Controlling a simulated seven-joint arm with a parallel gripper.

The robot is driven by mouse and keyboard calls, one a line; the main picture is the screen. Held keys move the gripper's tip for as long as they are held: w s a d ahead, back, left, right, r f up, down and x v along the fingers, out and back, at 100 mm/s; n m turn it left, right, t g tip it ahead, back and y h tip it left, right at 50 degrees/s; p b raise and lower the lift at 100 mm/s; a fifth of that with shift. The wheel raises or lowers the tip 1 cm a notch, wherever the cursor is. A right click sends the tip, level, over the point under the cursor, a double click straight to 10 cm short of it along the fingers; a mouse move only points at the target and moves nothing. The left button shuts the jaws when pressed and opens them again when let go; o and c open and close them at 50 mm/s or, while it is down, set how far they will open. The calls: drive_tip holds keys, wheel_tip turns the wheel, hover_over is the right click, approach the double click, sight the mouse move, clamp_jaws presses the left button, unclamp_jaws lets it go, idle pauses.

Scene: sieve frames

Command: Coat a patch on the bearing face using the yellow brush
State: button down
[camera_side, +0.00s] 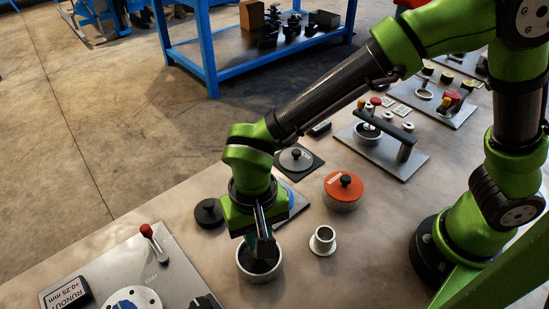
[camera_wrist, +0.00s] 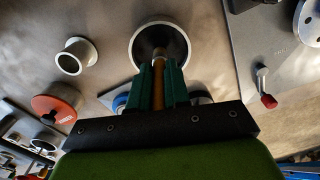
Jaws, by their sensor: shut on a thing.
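My gripper (camera_side: 262,232) points down over a round metal cup (camera_side: 244,268) with a dark inside, near the front of the bench. In the wrist view my gripper (camera_wrist: 160,76) is shut on a thin orange-brown handle, which I take for the yellow brush (camera_wrist: 159,66). The brush points into the dark middle of the cup (camera_wrist: 187,48). Its bristles are not clear, and I cannot tell whether it touches the cup's floor. I cannot tell for sure which surface is the bearing face.
A flanged metal sleeve (camera_side: 322,241) and an orange-lidded pot (camera_side: 343,190) stand close to the right. A dark knobbed lid (camera_side: 209,213) lies to the left. A metal plate (camera_side: 185,270) with a red-tipped lever and a runout display (camera_side: 67,293) is at front left.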

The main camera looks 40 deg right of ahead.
drive_tip(key=shift+f, duration=0.3)
idle(0.9)
drive_tip(key=shift+r, duration=0.1)
drive_tip(key=shift+r, duration=3.5)
drive_tip(key=w+d+r+m, duration=0.2)
drive_tip(key=w+d+m, duration=0.1)
drive_tip(key=w+d, duration=0.75)
drive_tip(key=d+r+n, duration=0.2)
drive_tip(key=d+n, duration=0.4)
drive_tip(key=d, duration=1.3)
drive_tip(key=shift+w+r+n, duration=0.15)
drive_tip(key=shift+r+n, duration=0.05)
drive_tip(key=shift+n, duration=0.1)
